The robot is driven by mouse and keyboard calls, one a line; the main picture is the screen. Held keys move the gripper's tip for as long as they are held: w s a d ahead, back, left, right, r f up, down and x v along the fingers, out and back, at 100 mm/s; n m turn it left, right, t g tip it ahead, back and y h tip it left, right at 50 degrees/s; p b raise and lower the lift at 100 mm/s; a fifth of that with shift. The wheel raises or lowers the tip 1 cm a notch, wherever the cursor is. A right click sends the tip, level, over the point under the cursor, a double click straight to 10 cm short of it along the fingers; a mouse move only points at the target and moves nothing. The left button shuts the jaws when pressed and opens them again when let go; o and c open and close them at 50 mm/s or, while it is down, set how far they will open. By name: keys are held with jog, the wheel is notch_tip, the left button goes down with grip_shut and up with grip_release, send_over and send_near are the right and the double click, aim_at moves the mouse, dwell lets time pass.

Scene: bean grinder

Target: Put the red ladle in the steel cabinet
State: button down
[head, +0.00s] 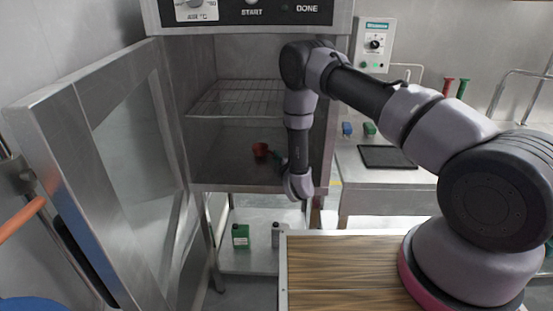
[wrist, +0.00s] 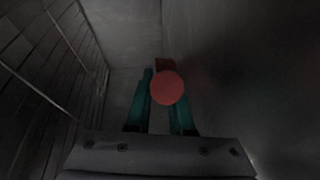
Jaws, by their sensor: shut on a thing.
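The steel cabinet (head: 218,170) stands open in the head view, its glass-paned door (head: 120,150) swung out to the left. My arm reaches in through the opening. My gripper (head: 277,157) is inside, below the wire rack, with its teal fingers partly hidden by my wrist. It is shut on the red ladle (head: 260,150). In the wrist view the ladle's round red part (wrist: 168,88) shows between and beyond the teal fingers of my gripper (wrist: 160,105). The ladle appears held above the cabinet floor; the exact gap is hard to tell. The ladle's handle is largely hidden.
A wire rack (head: 237,98) spans the cabinet above my gripper; it also shows at left in the wrist view (wrist: 60,65). A control panel (head: 250,12) tops the cabinet. A green box (head: 240,236) sits on a shelf below. A wooden-topped table (head: 345,268) stands in front.

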jog(key=shift+f, duration=0.25)
jog(key=c, duration=0.8)
grip_release()
jog(key=shift+r, duration=0.15)
jog(key=v, duration=1.2)
jog(key=shift+s, duration=0.1)
